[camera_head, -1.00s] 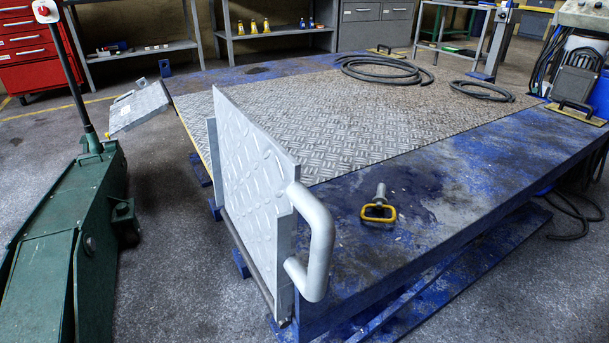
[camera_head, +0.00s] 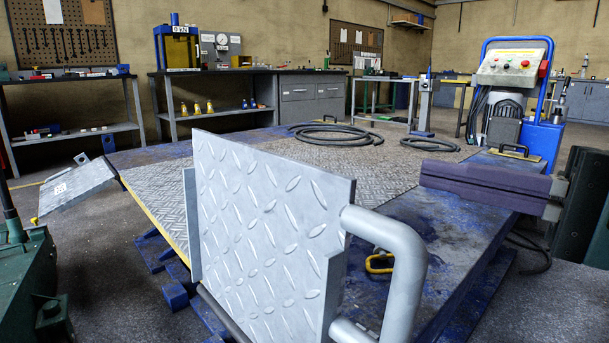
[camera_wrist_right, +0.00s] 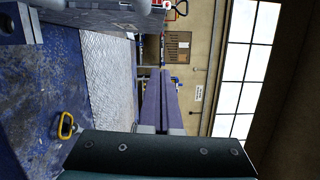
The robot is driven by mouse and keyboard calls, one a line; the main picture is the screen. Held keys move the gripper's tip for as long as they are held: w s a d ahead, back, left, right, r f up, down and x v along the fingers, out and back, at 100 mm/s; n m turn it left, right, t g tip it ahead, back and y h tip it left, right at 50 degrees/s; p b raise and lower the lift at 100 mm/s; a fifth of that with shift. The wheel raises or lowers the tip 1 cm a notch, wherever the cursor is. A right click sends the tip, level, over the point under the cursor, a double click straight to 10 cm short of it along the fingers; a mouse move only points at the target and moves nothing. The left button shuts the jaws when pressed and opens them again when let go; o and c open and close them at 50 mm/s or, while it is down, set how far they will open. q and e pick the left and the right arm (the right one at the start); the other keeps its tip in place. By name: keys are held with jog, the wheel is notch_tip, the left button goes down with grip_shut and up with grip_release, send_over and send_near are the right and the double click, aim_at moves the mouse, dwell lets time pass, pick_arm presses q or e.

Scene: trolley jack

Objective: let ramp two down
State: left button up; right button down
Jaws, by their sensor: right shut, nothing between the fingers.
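A ramp plate (camera_head: 262,230) of grey tread metal stands upright at the near edge of the blue lift platform (camera_head: 440,235). Its thick grey tube handle (camera_head: 405,270) sticks out at its right side. A second ramp plate (camera_head: 75,188) slopes down at the platform's far left corner. I cannot read a number on either one. My right gripper (camera_head: 424,178) is at the right, its long purple-grey fingers shut and empty, above the platform and apart from the upright ramp's handle. The fingers also show in the right wrist view (camera_wrist_right: 161,76). My left gripper is out of view.
A yellow-ringed pin (camera_head: 380,263) lies on the platform behind the handle; it also shows in the right wrist view (camera_wrist_right: 66,127). Black hoses (camera_head: 335,135) lie coiled farther back. A green jack (camera_head: 25,290) stands at left. A blue control cart (camera_head: 520,100) stands behind my right gripper.

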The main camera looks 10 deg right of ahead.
jog(key=w+a+b, duration=0.1)
jog(key=w+a, duration=0.1)
jog(key=a, duration=0.7)
jog(key=shift+w+a+r+b, duration=0.2)
jog(key=shift+w+a+b, duration=0.1)
jog(key=shift+w+b, duration=0.1)
